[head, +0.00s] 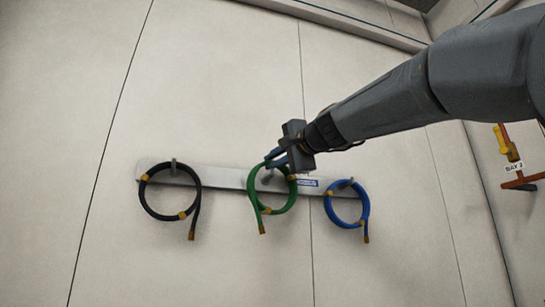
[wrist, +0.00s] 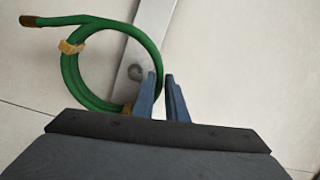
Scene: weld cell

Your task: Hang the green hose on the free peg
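The green hose (head: 252,197) is a coil with gold bands and a loose brass-tipped end, at the middle of the wall rail. It also shows in the wrist view (wrist: 70,75). My gripper (head: 279,158) is at the coil's upper right. In the wrist view its fingers (wrist: 161,78) are close together with the hose edge at their tips, so it looks shut on the hose. The left finger hides part of the coil.
The pale rail (head: 222,178) runs across the wall. A black hose (head: 147,202) hangs on its left peg and a blue hose (head: 366,207) on its right peg, close beside.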

